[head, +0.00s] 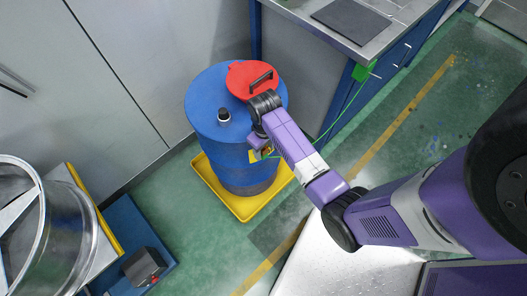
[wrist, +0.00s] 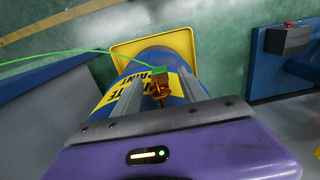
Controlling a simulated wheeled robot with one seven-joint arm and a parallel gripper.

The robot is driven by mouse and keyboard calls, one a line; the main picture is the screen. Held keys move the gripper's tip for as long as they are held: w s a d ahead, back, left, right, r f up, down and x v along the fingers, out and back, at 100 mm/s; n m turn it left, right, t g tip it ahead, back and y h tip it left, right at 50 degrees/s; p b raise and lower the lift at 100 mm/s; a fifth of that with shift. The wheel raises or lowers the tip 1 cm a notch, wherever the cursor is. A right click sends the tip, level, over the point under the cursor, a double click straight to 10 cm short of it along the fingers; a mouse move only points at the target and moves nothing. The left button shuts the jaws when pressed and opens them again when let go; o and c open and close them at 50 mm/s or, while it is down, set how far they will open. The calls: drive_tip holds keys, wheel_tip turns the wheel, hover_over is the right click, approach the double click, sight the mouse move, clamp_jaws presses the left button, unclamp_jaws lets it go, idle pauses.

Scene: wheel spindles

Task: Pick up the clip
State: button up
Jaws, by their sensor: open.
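The clip (wrist: 160,88) is copper-coloured with a green piece (wrist: 158,71) at its far end. In the wrist view it lies between the two fingers of my gripper (wrist: 160,76), with a gap on both sides. The fingers are open and point along the side of the blue drum (wrist: 184,84), over its yellow label. A green wire (wrist: 60,53) runs from the clip to the left. In the head view my gripper (head: 257,141) is at the drum's front side, below the red lid. The clip is too small there to make out clearly.
The drum (head: 232,178) stands in a yellow tray (head: 243,207). A red lid (head: 240,78) with a black handle covers part of its top, beside a black cap (head: 224,115). A metal barrel (head: 50,238) stands left.

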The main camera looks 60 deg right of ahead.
drive_tip(key=shift+s+f, duration=0.1)
drive_tip(key=shift+f, duration=1.2)
clamp_jaws()
drive_tip(key=shift+r, duration=0.15)
